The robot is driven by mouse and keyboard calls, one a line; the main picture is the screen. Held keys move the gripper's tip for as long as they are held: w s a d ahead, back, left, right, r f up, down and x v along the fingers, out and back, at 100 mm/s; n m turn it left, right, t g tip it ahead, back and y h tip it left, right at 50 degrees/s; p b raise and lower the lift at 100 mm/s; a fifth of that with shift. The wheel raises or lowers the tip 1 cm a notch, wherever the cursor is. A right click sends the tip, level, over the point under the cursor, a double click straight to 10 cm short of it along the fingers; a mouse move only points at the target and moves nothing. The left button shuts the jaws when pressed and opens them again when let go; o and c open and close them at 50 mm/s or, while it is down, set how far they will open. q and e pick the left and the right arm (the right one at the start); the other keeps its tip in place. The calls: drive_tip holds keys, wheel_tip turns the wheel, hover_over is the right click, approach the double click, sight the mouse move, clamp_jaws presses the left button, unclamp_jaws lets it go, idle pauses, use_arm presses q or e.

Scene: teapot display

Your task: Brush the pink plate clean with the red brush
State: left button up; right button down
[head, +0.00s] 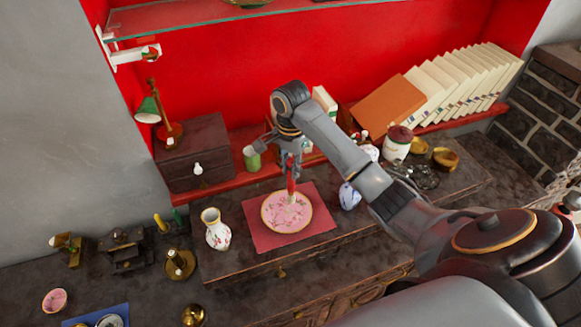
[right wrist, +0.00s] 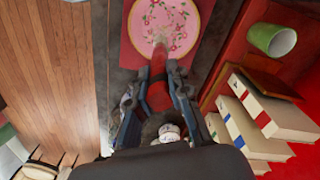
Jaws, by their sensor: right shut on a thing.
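The pink plate (head: 275,221) with a floral pattern and gold rim lies on a red mat (head: 317,222) on the dark cabinet top. It also shows at the top of the right wrist view (right wrist: 140,22). My right gripper (head: 291,172) is above the plate, pointing down, and is shut on the red brush (head: 291,186). In the right wrist view the red brush (right wrist: 158,88) sits between the fingers, with its pale bristle end over the plate. I cannot tell whether the bristles touch it. My left gripper is not in view.
A white vase (head: 216,232) stands left of the mat and a blue-and-white vase (head: 349,196) right of it. A green cup (head: 252,158), a wooden box (head: 196,152) and leaning books (head: 450,80) stand behind. Brass items and a small pink bowl (head: 54,300) are at the left.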

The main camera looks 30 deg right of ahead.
sight(291, 180)
drive_tip(key=shift+w+d+f, duration=0.15)
drive_tip(key=shift+w+f, duration=0.05)
drive_tip(key=shift+f, duration=0.65)
drive_tip(key=shift+w+d+f, duration=0.1)
drive_tip(key=shift+w+f, duration=0.1)
drive_tip(key=shift+f, duration=1.2)
drive_tip(key=shift+f, duration=1)
drive_tip(key=shift+w, duration=0.1)
